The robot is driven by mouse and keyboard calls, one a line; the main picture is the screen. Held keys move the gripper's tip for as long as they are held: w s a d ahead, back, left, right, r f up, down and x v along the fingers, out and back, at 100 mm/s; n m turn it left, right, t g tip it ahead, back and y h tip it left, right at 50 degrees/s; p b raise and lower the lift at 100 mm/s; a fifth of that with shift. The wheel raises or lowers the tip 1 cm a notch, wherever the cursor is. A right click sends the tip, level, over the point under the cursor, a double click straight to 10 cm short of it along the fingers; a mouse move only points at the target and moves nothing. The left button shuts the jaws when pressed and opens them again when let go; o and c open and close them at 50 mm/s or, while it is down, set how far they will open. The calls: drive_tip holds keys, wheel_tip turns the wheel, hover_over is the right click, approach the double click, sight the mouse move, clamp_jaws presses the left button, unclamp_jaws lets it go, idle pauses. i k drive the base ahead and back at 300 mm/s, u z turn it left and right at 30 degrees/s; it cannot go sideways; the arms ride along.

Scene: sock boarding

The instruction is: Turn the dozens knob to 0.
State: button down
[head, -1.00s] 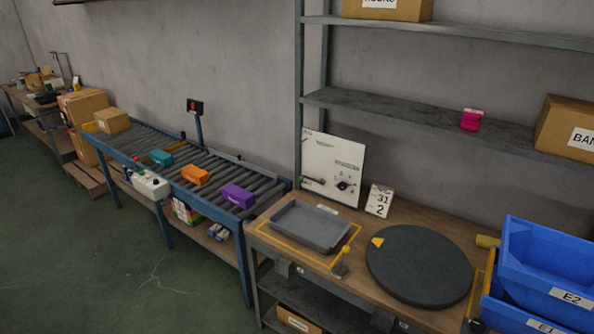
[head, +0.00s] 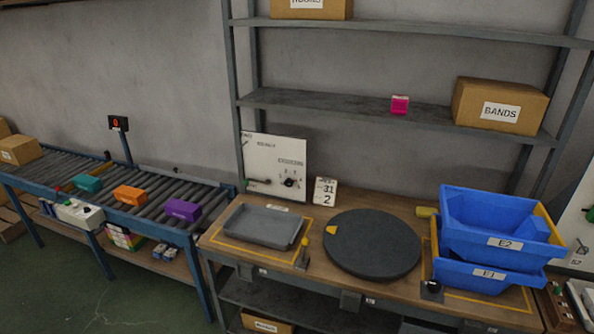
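A white panel (head: 262,160) stands upright at the back left of the wooden workbench. A round black knob (head: 289,182) with small marks around it sits on the panel's lower right. A dark lever with a green end (head: 262,182) is at its lower left. The labels on the panel are too small to read, so I cannot tell which knob is the dozens knob or what it is set to. My gripper is not in view.
On the workbench are a grey tray (head: 262,226), a dark round turntable (head: 375,250), a card reading 31 and 2 (head: 324,192), and stacked blue bins (head: 490,225). A roller conveyor (head: 150,190) with coloured boxes stands left. Green floor (head: 130,300) is clear at the lower left.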

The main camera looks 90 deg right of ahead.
sight(288, 183)
drive_tip(key=z, duration=3)
drive_tip(key=i, duration=1.05)
drive_tip(key=z, duration=0.05)
drive_tip(key=k, duration=0.5)
drive_tip(key=u, duration=2)
